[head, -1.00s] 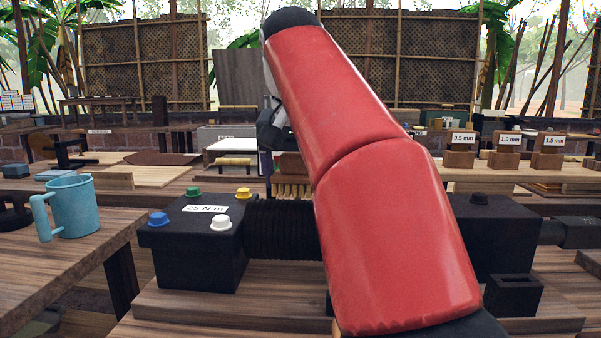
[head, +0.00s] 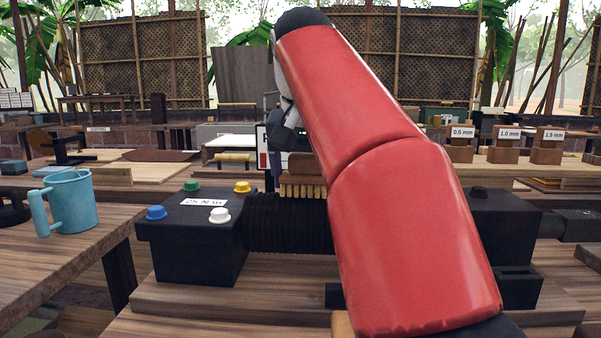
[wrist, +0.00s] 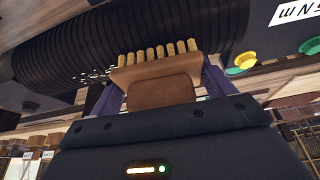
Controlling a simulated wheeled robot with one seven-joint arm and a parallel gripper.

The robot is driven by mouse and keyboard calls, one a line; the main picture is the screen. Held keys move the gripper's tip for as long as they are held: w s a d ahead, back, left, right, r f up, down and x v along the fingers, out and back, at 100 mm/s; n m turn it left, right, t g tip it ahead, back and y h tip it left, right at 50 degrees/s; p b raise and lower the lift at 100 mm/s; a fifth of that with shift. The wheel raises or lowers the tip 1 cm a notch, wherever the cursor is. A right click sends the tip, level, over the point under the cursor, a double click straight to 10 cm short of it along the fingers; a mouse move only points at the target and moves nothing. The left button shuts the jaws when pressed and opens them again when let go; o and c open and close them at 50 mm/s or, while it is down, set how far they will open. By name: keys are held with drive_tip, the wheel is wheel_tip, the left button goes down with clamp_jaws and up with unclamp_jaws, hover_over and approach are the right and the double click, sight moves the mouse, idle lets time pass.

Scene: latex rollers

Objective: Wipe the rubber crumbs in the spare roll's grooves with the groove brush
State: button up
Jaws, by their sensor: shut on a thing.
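The spare roll (head: 285,225) is a black grooved cylinder lying level between two dark blocks; my red arm hides its right part in the head view. It spans the top of the wrist view (wrist: 60,62). White rubber crumbs (wrist: 97,72) show as specks on the roll, left of the bristles. The groove brush (wrist: 155,75) has a brown wooden body and a row of yellow bristles; it also shows at the roll's top in the head view (head: 303,187). My gripper (wrist: 160,92) is shut on the brush's body. The bristles meet the roll's outline; I cannot tell whether they touch.
The left block (head: 195,245) carries blue, white, green and yellow buttons and a label. A light-blue mug (head: 72,203) stands on the left table. Wooden blocks labelled 0.5 mm (head: 461,143), 1.0 mm and 1.5 mm stand at the back right.

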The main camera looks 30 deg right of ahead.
drive_tip(key=shift+s+d+f+p, duration=0.1)
drive_tip(key=shift+s+d+p, duration=0.15)
drive_tip(key=shift+s+d, duration=0.8)
drive_tip(key=shift+s+d+p, duration=0.25)
drive_tip(key=shift+s+d, duration=0.35)
drive_tip(key=shift+d, duration=0.8)
drive_tip(key=shift+s+d+f+p, duration=0.1)
drive_tip(key=shift+s+d+p, duration=0.15)
drive_tip(key=shift+s+d, duration=0.8)
drive_tip(key=shift+s+d+r, duration=0.1)
drive_tip(key=shift+s+d, duration=0.3)
drive_tip(key=shift+d, duration=0.4)
drive_tip(key=shift+s+d, duration=0.35)
drive_tip(key=shift+d, duration=0.45)
drive_tip(key=shift+a, duration=0.1)
